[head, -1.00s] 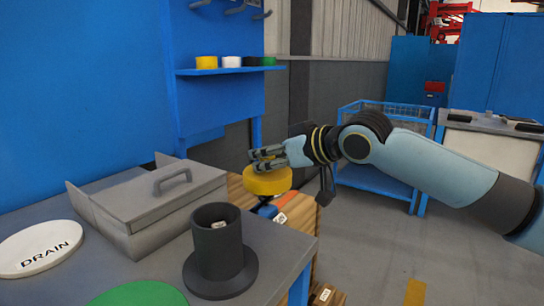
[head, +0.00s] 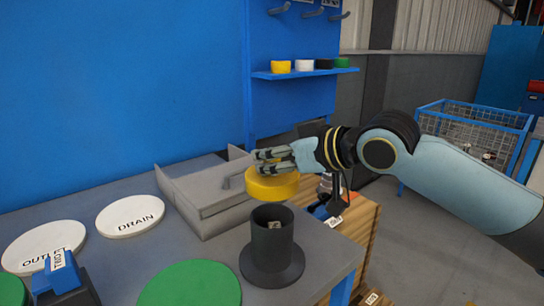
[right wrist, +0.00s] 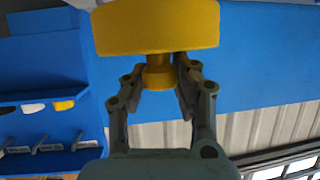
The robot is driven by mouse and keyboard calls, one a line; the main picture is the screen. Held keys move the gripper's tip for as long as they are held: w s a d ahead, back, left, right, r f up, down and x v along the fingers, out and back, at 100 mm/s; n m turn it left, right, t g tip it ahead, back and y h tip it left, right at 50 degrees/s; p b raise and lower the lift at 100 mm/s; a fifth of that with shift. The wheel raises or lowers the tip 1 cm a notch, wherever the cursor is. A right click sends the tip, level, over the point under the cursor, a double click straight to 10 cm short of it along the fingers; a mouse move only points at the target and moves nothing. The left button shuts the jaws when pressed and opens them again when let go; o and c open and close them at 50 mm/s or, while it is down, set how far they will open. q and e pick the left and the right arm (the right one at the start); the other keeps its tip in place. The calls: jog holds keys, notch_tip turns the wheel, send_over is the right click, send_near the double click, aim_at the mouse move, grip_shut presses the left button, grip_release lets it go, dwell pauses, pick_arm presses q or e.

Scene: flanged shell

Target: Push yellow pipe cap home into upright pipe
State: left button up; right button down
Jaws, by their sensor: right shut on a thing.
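The yellow pipe cap (head: 272,188) hangs just above the dark upright pipe (head: 272,250), roughly over its open mouth. The pipe stands on a round flange on the grey bench, and a small light patch shows inside it. My right gripper (head: 273,160) is above the cap and shut on it. In the right wrist view, the fingers (right wrist: 160,85) close around the narrow yellow stem of the cap (right wrist: 155,28). The cap looks clear of the pipe rim, though exact alignment is hard to tell. My left gripper is not in view.
White OUTLET (head: 42,246) and DRAIN (head: 130,216) discs and a green disc (head: 190,287) lie on the bench. A blue-and-black object (head: 62,280) is at lower left. A blue shelf (head: 305,73) holds several small caps.

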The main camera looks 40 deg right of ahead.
aim_at(272, 184)
jog(key=shift+r+p, duration=0.1)
jog(key=shift+p, duration=0.25)
notch_tip(272, 184, down, 6)
jog(key=b, duration=0.3)
jog(key=shift+r+b, duration=0.2)
jog(key=shift+b, duration=0.1)
jog(key=shift+f, duration=0.2)
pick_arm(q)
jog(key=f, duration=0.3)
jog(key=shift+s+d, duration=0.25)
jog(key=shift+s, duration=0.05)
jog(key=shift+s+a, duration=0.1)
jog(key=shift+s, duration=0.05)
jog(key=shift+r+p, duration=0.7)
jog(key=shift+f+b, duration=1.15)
pick_arm(e)
jog(key=shift+f, duration=1.8)
jog(key=c, duration=1)
grip_release()
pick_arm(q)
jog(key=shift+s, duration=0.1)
